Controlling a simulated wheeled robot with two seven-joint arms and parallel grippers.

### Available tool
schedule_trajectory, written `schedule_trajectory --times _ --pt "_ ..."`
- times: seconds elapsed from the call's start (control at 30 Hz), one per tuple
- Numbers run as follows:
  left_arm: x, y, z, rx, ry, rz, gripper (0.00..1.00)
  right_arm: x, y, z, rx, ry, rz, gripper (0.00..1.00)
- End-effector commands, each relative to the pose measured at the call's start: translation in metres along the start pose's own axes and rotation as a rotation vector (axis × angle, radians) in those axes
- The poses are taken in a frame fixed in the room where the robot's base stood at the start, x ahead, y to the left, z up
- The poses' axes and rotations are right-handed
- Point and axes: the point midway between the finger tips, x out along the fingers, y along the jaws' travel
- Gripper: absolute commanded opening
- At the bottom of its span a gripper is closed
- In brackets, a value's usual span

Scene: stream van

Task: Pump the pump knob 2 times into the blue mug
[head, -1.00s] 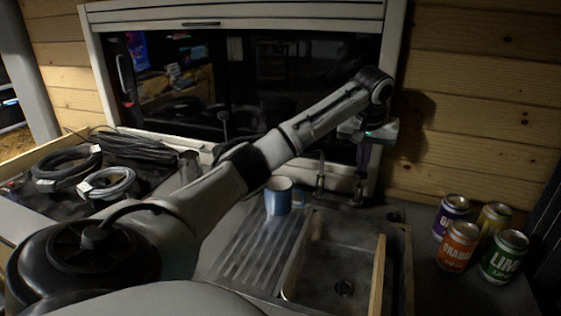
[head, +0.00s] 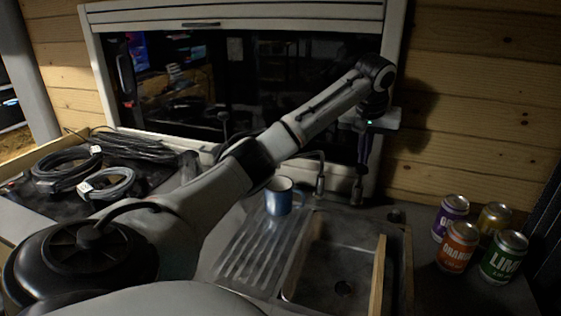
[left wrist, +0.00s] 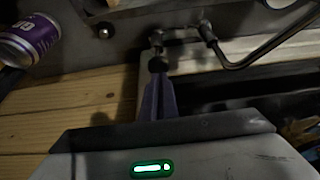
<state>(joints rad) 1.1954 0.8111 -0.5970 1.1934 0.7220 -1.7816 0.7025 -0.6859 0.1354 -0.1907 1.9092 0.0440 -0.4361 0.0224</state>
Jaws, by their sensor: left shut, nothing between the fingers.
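The blue mug (head: 279,196) stands upright on the ribbed drainboard beside the sink, partly behind my left arm. The spout (head: 320,172) hangs to the right of the mug. The dark pump knob (left wrist: 157,64) sits on a short metal post in the left wrist view, right at my fingertips. My left gripper (head: 361,170) points down over the knob at the back edge of the sink. It is shut and empty; its fingers (left wrist: 159,84) also show in the left wrist view. I cannot tell whether they touch the knob. My right gripper is not in view.
The metal sink (head: 330,285) lies in front of the pump, with a wooden board (head: 378,275) along its right side. Several cans stand to the right, including a lime one (head: 504,256). Coiled cables (head: 105,184) lie at the left. A window (head: 260,85) is behind.

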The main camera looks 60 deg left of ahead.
Motion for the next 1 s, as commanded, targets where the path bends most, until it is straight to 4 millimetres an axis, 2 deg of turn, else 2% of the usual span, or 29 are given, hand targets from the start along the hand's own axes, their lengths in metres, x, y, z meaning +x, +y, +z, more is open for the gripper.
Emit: schedule_trajectory --times 0.17,0.63,1.0 --pt "-0.009 0.001 -0.004 0.0 0.001 0.002 0.0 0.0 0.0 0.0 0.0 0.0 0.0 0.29" --pt "-0.051 0.0 -0.022 -0.001 0.001 0.001 0.0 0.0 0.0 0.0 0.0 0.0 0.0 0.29" --pt "-0.055 0.0 -0.023 0.0 0.0 0.0 0.0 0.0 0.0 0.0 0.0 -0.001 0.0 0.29"
